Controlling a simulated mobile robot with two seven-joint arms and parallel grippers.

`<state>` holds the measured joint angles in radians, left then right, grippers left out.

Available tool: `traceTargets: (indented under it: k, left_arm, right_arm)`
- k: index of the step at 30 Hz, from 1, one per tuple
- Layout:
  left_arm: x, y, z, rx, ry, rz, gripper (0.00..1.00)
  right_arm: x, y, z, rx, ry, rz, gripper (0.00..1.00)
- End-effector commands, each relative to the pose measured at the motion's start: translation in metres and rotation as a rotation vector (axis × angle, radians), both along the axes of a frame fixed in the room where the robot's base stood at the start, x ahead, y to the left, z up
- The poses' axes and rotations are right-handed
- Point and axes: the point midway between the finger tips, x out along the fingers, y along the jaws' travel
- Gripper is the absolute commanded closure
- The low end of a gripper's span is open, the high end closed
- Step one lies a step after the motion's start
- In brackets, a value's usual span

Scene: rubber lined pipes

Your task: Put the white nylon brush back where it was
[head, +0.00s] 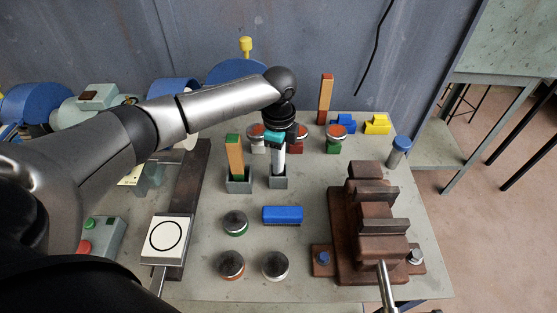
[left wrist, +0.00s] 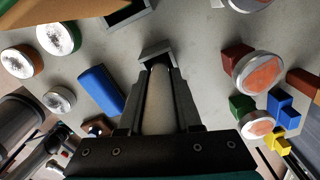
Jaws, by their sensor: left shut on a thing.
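My left gripper (head: 278,150) points down over the middle of the table, shut on the white nylon brush (head: 279,163). The brush is upright, its lower end at the mouth of a small grey holder (head: 278,183). In the left wrist view the pale brush (left wrist: 159,105) lies between the two dark fingers, and its far end meets the grey holder (left wrist: 157,49). How deep it sits inside is hidden. My right gripper is not in view.
A wooden block with a green top (head: 235,158) stands in a like holder just left. A blue block (head: 283,214) and several round pucks (head: 275,265) lie nearer. Red-topped pucks stand behind. A rusty vise (head: 370,230) fills the right side.

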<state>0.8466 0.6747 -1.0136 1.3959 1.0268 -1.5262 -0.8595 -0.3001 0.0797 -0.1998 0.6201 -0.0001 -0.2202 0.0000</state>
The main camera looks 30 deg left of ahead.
Motion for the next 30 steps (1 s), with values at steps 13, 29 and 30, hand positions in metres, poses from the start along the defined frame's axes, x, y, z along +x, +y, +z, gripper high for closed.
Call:
traceTargets:
  k: [13, 29, 30]
  left_arm:
    - [0.0002, 0.0003, -0.0110, 0.000, -0.002, 0.000, 1.00]
    - [0.0003, 0.0004, -0.0111, 0.000, -0.002, 0.000, 0.37]
    - [0.0003, 0.0005, -0.0113, 0.001, -0.002, 0.000, 0.37]
  right_arm:
    - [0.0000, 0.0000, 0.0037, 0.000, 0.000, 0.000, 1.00]
    - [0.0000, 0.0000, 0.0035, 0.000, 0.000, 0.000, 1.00]
    - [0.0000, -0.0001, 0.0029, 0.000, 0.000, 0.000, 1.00]
